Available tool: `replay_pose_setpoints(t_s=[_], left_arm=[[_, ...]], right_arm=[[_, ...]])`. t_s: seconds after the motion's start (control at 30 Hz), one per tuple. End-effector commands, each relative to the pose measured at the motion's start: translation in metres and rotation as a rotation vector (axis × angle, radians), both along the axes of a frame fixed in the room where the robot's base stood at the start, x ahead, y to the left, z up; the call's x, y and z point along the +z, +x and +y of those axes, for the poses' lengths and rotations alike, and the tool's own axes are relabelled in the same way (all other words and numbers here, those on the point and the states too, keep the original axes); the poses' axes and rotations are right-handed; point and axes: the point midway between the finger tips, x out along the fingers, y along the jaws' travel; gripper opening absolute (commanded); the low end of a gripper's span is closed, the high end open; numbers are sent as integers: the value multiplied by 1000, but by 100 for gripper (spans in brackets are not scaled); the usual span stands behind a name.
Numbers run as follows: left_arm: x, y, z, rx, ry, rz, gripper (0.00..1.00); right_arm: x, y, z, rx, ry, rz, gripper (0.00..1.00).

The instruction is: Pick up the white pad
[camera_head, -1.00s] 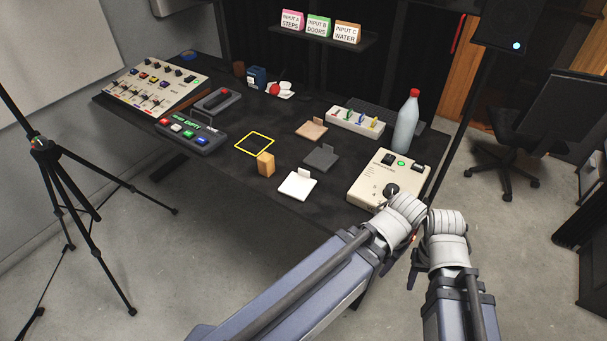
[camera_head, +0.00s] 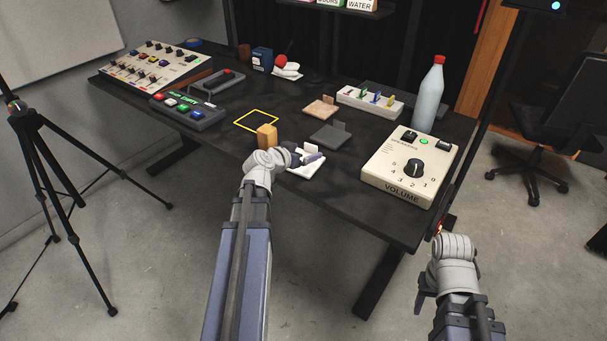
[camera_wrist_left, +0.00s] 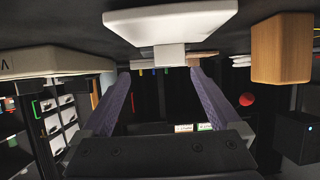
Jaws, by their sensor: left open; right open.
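The white pad (camera_head: 308,172) lies on the black table near its front edge, with a small upright tab on its back side. In the left wrist view the white pad (camera_wrist_left: 172,22) appears upside down at the top, its tab hanging between my fingers. My left gripper (camera_head: 309,156) is open at the pad in the head view, partly covering it; its two purple fingers (camera_wrist_left: 162,76) stand apart on either side of the tab, and I cannot tell if they touch it. My right gripper (camera_head: 440,256) is open and empty, low in front of the table's right end.
A wooden block (camera_head: 267,137) stands just left of the pad, close to my left gripper. A dark pad (camera_head: 330,135) and a tan pad (camera_head: 321,107) lie behind. A volume box (camera_head: 405,170) stands to the right, with a bottle (camera_head: 429,95) behind it. A yellow outlined square (camera_head: 256,119) is left.

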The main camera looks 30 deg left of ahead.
Motion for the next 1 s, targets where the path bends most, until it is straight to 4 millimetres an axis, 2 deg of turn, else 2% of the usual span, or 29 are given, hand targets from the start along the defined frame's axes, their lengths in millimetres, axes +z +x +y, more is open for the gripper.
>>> replay_pose_setpoints(t_s=[0.03, 0.13, 0.27, 0.5, 0.73, 1.0], left_arm=[[-3, -1, 10, 18, 4, -14, 98], [0, -2, 17, 32, 12, -27, 98], [0, 0, 18, 32, 12, -29, 98], [-10, 21, 18, 30, 11, -27, 98], [-12, 27, 17, 30, 11, -27, 98], [-27, 61, 15, 28, 10, -26, 98]], right_arm=[[-5, 0, 0, 0, 0, 0, 50], [-6, 0, 0, 0, 0, 0, 50], [-6, 0, 0, 0, 0, 0, 50], [-16, 0, 0, 0, 0, 0, 50], [-17, 0, 0, 0, 0, 0, 50], [-32, 0, 0, 0, 0, 0, 50]])
